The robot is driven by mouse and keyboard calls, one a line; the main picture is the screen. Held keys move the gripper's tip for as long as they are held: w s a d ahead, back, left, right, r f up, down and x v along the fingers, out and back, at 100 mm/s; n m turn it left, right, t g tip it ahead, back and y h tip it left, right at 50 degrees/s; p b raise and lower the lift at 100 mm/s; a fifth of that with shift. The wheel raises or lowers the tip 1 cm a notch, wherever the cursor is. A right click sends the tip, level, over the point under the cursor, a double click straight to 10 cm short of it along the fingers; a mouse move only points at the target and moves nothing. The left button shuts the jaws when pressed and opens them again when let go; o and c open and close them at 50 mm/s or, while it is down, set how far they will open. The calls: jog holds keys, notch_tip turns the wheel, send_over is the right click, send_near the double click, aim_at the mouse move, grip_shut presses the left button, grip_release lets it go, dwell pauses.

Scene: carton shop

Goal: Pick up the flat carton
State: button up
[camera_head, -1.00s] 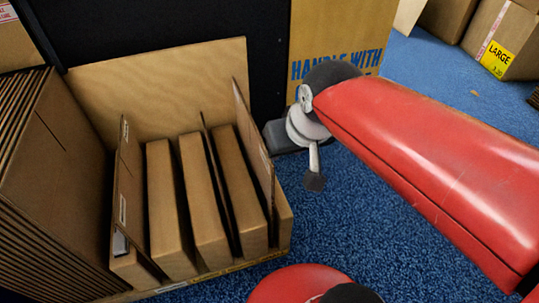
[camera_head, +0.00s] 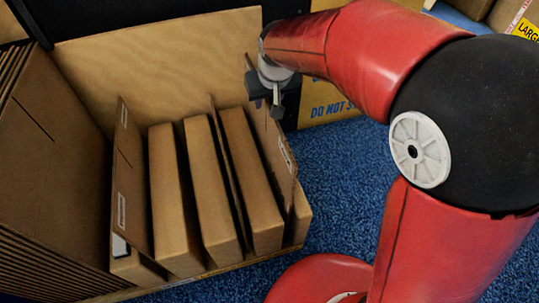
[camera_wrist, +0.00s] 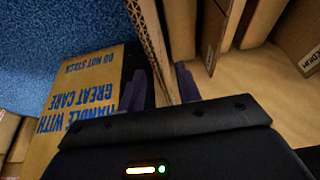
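Flat cartons stand on edge in a wooden rack (camera_head: 235,262) in the head view. The rightmost flat carton (camera_head: 282,152) leans at the rack's right side, with a white label on its outer face. My gripper (camera_head: 277,108) is at this carton's upper far edge. In the wrist view, the carton's corrugated edge (camera_wrist: 150,35) runs between my two fingers (camera_wrist: 172,84), one on each side. Whether they press on it cannot be told. Other thin flat cartons stand further left, one with labels (camera_head: 127,180).
Thick brown cartons (camera_head: 213,190) fill the rack's middle. A stack of flat cardboard (camera_head: 45,190) stands close at the left. A plywood panel (camera_head: 150,70) backs the rack. A printed carton (camera_head: 325,105) stands behind my arm. Blue carpet (camera_head: 335,170) is open to the right.

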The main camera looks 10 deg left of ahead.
aim_at(266, 108)
jog(key=x, duration=0.4)
jog(key=shift+w+f+b, duration=0.1)
jog(key=shift+f+b, duration=0.15)
jog(key=shift+b, duration=0.1)
jog(key=shift+f, duration=0.25)
jog(key=shift+c, duration=0.3)
grip_shut()
